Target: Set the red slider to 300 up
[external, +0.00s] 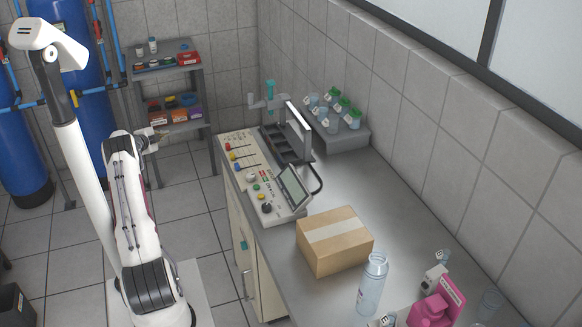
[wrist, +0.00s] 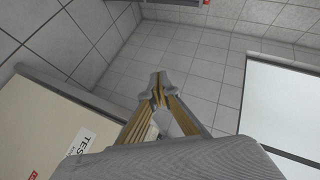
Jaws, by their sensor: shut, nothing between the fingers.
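My gripper (external: 162,136) is over the floor, left of the bench and apart from the panel. The panel and the red slider are not visible in the wrist view.
A yellow slider (external: 233,156) and a blue slider (external: 238,167) sit beside the red one. A tilted screen (external: 293,187) rises from the panel. A cardboard box (external: 335,241) and a bottle (external: 372,285) stand on the bench. A shelf (external: 168,65) stands behind my gripper.

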